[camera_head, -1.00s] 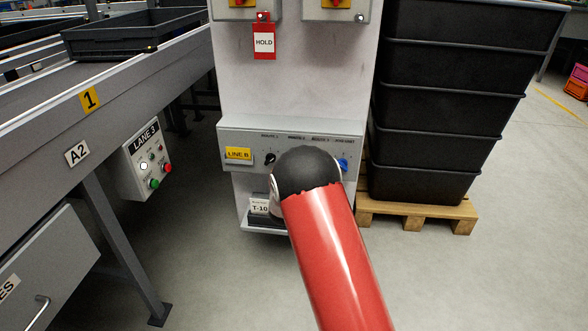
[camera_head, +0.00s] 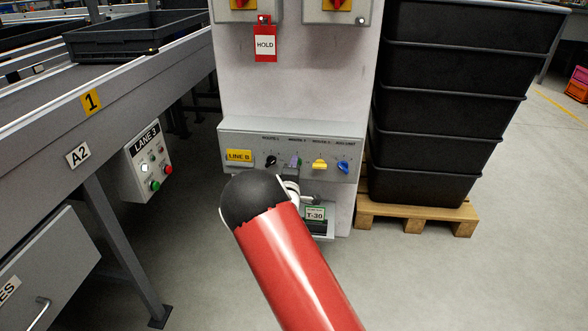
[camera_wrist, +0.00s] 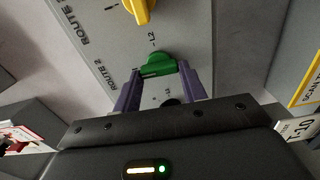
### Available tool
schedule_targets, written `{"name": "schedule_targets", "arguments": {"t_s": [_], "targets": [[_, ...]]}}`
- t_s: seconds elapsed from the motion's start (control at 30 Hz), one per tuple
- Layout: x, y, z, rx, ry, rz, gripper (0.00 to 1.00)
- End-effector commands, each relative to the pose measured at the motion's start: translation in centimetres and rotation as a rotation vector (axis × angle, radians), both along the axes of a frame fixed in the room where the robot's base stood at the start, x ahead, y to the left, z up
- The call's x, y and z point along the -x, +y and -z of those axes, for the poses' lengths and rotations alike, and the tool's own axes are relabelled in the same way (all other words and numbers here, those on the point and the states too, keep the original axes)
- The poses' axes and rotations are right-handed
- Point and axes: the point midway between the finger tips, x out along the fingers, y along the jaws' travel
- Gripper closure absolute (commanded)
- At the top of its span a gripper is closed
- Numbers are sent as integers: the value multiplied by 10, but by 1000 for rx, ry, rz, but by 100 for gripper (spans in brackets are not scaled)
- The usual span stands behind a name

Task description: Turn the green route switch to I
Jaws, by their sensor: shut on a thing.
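The green route switch (camera_wrist: 157,64) is in the wrist view, beside a ROUTE 2 label on the grey panel. The two purple fingers of my gripper (camera_wrist: 157,88) are on either side of its handle and closed on it. In the head view my gripper (camera_head: 295,163) is at the panel (camera_head: 227,146), between the black knob (camera_head: 271,161) and the yellow knob (camera_head: 319,165); the fingers mostly cover the green switch there. An L2 mark shows near the switch in the wrist view. I cannot tell which mark the handle points at.
A blue knob (camera_head: 343,166) sits at the panel's right. A red HOLD tag (camera_head: 265,45) hangs above. The LANE 3 box (camera_head: 147,163) stands left; stacked black crates (camera_head: 440,100) on a pallet (camera_head: 418,211) stand right.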

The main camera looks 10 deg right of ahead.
Motion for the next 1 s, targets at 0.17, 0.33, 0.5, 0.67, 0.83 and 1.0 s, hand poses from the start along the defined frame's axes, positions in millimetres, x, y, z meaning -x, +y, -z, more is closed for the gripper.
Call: {"name": "schedule_targets", "arguments": {"t_s": [0.17,0.33,0.5,0.67,0.83,1.0], "targets": [[0,0,1,34,13,1,81],[0,0,1,45,17,1,81],[0,0,1,46,17,1,81],[0,0,2,46,17,0,54],[0,0,1,44,16,0,36],[0,0,1,44,15,0,36]]}}
